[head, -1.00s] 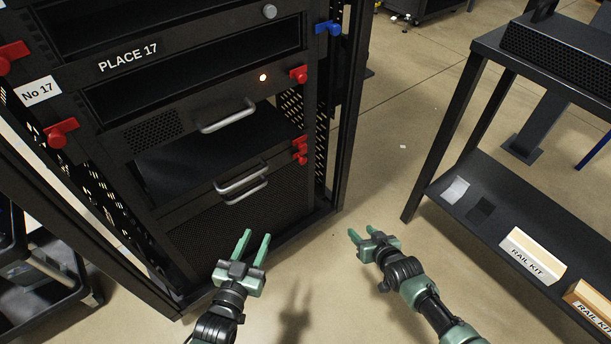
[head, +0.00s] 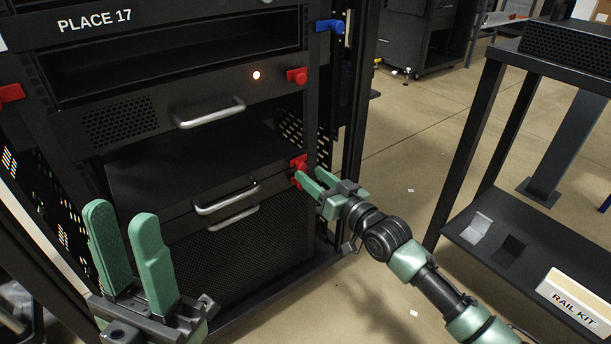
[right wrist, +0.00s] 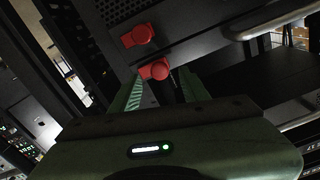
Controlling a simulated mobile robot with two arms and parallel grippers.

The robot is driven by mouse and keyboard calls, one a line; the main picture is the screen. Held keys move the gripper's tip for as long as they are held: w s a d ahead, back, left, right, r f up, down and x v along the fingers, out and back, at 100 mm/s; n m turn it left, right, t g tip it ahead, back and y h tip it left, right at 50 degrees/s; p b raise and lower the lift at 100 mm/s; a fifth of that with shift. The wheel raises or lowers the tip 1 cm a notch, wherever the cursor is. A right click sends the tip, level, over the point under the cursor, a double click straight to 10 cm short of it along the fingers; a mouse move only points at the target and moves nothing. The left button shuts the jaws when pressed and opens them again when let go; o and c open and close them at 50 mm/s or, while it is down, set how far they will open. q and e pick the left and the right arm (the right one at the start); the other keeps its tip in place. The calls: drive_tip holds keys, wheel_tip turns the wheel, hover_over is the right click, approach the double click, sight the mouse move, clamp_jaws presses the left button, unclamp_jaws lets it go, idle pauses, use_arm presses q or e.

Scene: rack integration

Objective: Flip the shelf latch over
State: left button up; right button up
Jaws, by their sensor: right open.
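Red latches sit on the right post of the black rack (head: 105,65). One red latch (head: 298,164) is low, beside the lower silver handle, and another (head: 297,75) is higher. My right gripper (head: 308,178) is open, with its fingertips at the low latch, partly hiding it. In the right wrist view one red latch (right wrist: 155,70) lies between the open fingers and a second (right wrist: 137,35) just beyond. Contact cannot be told. My left gripper (head: 125,215) is open and empty, in front of the rack's lower left.
A blue latch (head: 330,25) is high on the right post, and a red one (head: 11,93) is at the left. Silver handles (head: 212,113) stick out from the rack front. A dark shelf table (head: 470,215) with a rail kit box (head: 575,298) stands right.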

sight(303, 169)
drive_tip(key=shift+b+x, duration=0.5)
drive_tip(key=shift+x, duration=1.25)
drive_tip(key=shift+f, duration=0.1)
clamp_jaws()
